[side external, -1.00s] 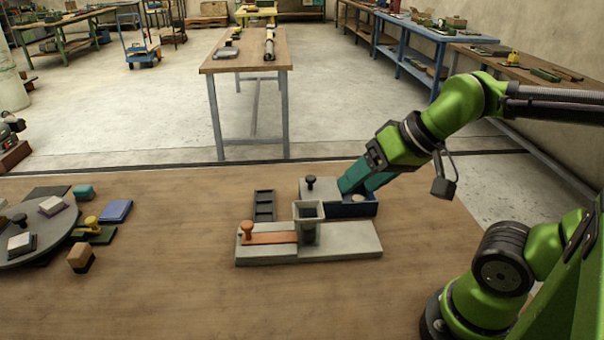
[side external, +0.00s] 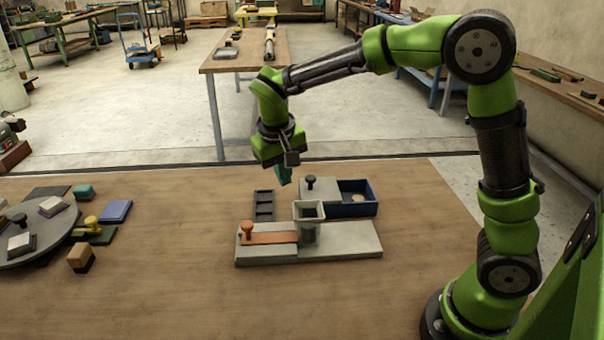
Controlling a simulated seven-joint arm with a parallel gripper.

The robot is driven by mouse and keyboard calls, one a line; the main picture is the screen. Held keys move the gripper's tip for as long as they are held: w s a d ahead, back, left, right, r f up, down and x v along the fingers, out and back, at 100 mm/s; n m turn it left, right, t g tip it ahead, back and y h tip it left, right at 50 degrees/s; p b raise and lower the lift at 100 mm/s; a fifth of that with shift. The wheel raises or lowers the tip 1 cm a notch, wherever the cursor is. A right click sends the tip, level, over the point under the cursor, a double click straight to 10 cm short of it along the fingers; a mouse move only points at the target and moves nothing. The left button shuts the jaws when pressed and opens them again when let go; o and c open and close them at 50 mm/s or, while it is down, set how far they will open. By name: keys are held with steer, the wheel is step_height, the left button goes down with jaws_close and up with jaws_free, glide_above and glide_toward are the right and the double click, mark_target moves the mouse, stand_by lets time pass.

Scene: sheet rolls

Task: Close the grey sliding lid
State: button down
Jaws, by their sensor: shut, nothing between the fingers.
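The grey sliding lid (side external: 324,193) has a dark knob (side external: 311,182) near its left end. It lies left of the open part of a dark blue box (side external: 366,209), so the box's right part is uncovered. A pale round piece (side external: 357,197) lies inside the box. My gripper (side external: 285,181), with teal fingers, is shut and empty. It points down just left of the knob in the picture and appears apart from the lid; its exact height and depth are hard to tell.
A grey block with an orange slider (side external: 270,238) and an upright grey hopper (side external: 309,211) stands in front of the box. A black tray (side external: 264,206) lies to the left. A round grey platform (side external: 35,240) with small blocks is far left.

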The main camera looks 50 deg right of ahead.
steer(key=w+d+m+h, duration=0.2)
steer(key=w+m+h, duration=0.2)
steer(key=w, duration=0.4)
steer(key=s+d+f, duration=0.2)
steer(key=d+f, duration=0.6)
steer(key=d, duration=0.1)
steer(key=shift+f+g, duration=0.2)
steer(key=shift+g, duration=0.1)
steer(key=shift+d, duration=0.1)
steer(key=s+d, duration=0.7)
steer(key=shift+s+d, duration=0.35)
steer(key=shift+s, duration=0.05)
